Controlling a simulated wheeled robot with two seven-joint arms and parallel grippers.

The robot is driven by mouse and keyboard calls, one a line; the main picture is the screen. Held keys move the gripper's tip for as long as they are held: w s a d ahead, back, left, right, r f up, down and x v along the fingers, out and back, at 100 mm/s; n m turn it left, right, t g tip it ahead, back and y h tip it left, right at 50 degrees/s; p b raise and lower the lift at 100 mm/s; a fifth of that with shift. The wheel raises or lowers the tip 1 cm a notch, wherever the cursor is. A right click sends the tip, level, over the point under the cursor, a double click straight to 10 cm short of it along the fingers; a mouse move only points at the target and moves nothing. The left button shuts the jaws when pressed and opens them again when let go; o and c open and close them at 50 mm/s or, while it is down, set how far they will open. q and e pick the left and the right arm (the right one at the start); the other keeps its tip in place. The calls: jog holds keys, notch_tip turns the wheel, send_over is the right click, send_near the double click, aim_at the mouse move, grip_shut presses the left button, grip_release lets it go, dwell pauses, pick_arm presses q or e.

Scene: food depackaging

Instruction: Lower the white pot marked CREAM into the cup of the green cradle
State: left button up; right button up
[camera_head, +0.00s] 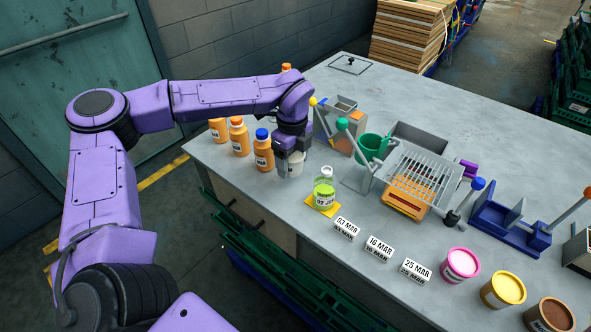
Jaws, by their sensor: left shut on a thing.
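My left gripper (290,155) points down over the left part of the table and is shut on a white pot (294,168). The fingers cover part of the pot, and I cannot read any marking on it. I cannot tell whether its base touches the table. The green cup of the cradle (371,148) stands to the right of the pot, apart from it, beside a grey stand. My right gripper is not in view.
Orange bottles (238,138) stand left of the gripper. A green jar (324,190) sits on a yellow pad in front. Date blocks (379,249) and colored pots (461,264) line the front. A wire rack (424,172) is right of the cup. Bare table lies behind.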

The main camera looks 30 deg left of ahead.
pick_arm(q)
jog(key=s+d+r+b, duration=0.1)
jog(key=s+r+b, duration=0.1)
jog(key=s+r, duration=0.3)
jog(key=s+d+r+b, duration=0.1)
jog(key=s+r+b, duration=0.15)
jog(key=s, duration=0.45)
jog(key=w+d+r+p, duration=0.6)
jog(key=w+r+p, duration=0.3)
jog(key=w+r, duration=0.3)
jog(key=w+d+r+p, duration=0.1)
jog(key=w+d+p, duration=0.2)
jog(key=w, duration=0.3)
jog(key=w+d+r+p, duration=0.1)
jog(key=w+d+p, duration=0.3)
jog(key=w, duration=0.3)
jog(key=shift+r, duration=0.3)
jog(key=shift+w, duration=0.1)
jog(key=shift+f+b, duration=6.45)
jog(key=shift+f, duration=0.7)
jog(key=shift+f+b, duration=0.35)
